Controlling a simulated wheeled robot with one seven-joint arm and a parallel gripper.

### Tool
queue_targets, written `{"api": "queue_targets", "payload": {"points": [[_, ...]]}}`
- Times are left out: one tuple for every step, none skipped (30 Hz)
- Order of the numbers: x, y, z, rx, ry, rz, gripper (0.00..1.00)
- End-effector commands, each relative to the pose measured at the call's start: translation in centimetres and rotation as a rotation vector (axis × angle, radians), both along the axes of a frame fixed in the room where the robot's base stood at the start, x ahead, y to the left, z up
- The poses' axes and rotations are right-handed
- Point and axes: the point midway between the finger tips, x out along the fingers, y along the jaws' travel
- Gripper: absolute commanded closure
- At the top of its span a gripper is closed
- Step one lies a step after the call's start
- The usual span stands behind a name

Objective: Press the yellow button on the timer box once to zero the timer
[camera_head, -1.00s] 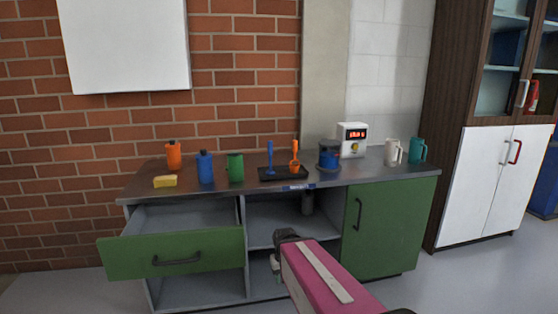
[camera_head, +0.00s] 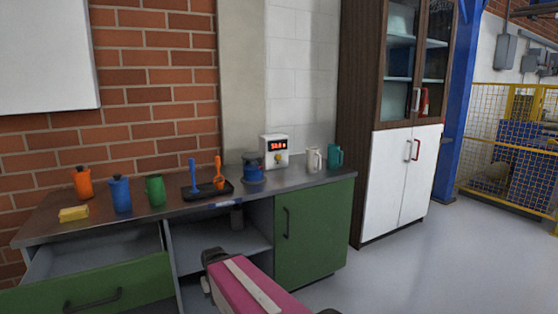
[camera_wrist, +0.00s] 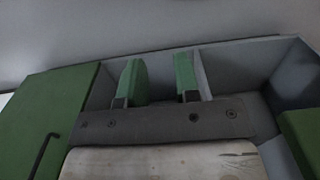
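The timer box (camera_head: 274,158) is a small white box at the back of the worktop, against the pale wall, in the head view. Its red lit display (camera_head: 275,143) faces me; the digits are too small to read surely. The yellow button (camera_head: 283,152) is a tiny spot below the display. My gripper shows in the wrist view (camera_wrist: 159,82) with two green fingers apart and nothing between them. It is low in front of the cabinet, below the worktop and well away from the timer box. In the head view my pink arm hides much of it.
A blue-black pot (camera_head: 252,170) stands left of the timer box, white (camera_head: 314,161) and teal (camera_head: 335,157) mugs to its right. A black tray (camera_head: 207,190) holds blue and orange tools. A green drawer (camera_head: 90,285) stands open at left. The floor at right is clear.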

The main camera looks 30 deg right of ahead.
Motion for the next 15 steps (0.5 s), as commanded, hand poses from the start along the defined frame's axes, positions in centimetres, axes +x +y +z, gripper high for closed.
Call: {"api": "queue_targets", "payload": {"points": [[0.00,0.00,0.00,0.000,0.000,0.000,0.87],[0.00,0.00,0.00,0.000,0.000,0.000,0.96],[0.00,0.00,0.00,0.000,0.000,0.000,1.00],[0.00,0.00,0.00,0.000,0.000,0.000,1.00],[0.00,0.00,0.00,0.000,0.000,0.000,1.00],[0.00,0.00,0.00,0.000,0.000,0.000,1.00],[0.00,0.00,0.00,0.000,0.000,0.000,1.00],[0.00,0.00,0.00,0.000,0.000,0.000,1.00],[0.00,0.00,0.00,0.000,0.000,0.000,1.00],[0.00,0.00,0.00,0.000,0.000,0.000,1.00],[0.00,0.00,0.00,0.000,0.000,0.000,1.00],[0.00,0.00,0.00,0.000,0.000,0.000,1.00],[0.00,0.00,0.00,0.000,0.000,0.000,1.00],[0.00,0.00,0.00,0.000,0.000,0.000,1.00],[0.00,0.00,0.00,0.000,0.000,0.000,1.00]]}}
